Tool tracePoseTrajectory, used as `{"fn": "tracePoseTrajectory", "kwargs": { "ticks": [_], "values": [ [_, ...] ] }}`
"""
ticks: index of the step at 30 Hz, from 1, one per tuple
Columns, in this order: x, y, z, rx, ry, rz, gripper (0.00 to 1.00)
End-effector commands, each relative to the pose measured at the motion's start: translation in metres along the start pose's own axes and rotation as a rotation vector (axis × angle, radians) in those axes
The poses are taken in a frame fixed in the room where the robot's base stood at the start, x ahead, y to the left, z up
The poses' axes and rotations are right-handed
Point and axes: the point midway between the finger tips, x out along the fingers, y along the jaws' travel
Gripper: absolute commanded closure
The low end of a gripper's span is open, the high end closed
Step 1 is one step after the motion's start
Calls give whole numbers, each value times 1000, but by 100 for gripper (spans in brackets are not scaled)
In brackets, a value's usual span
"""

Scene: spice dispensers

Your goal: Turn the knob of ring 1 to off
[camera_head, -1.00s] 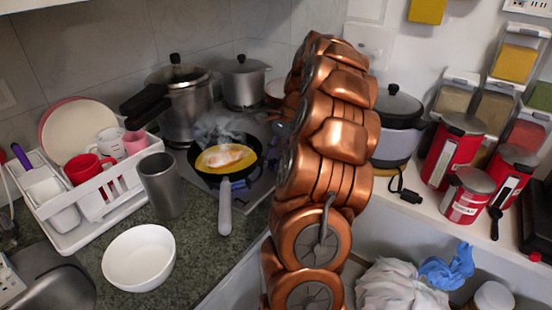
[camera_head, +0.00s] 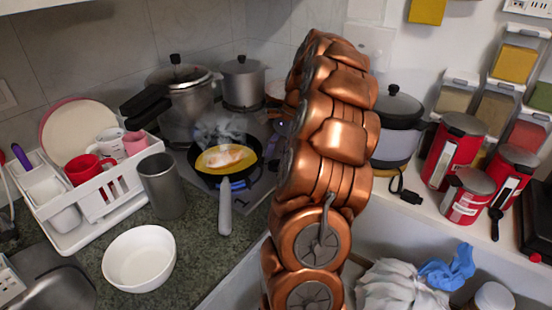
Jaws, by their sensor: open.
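A frying pan (camera_head: 226,180) with a yellow and whitish food in it sits on the stove (camera_head: 262,190), steaming. A bluish glow like a flame shows under its right front edge. Its grey handle (camera_head: 225,210) points toward the front. A large pressure cooker (camera_head: 190,103) and a smaller lidded pot (camera_head: 243,82) stand behind it. I cannot make out any stove knob or ring number; my copper arm covers the stove's right side. My gripper is not visible, so its place relative to the knob cannot be told.
A white dish rack (camera_head: 100,205) with cups and plates, a grey metal cup (camera_head: 162,185) and a white bowl (camera_head: 139,258) stand left of the pan. Right of my arm, a shelf holds a rice cooker (camera_head: 397,145), red canisters (camera_head: 453,150) and spice dispensers (camera_head: 496,110).

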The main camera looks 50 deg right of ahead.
Motion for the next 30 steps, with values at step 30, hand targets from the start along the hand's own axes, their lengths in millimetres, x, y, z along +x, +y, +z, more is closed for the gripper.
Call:
{"fn": "tracePoseTrajectory", "kwargs": {
  "ticks": [30],
  "values": [
    [-68, 0, 0, -1, 0, -1, 36]
  ]
}}
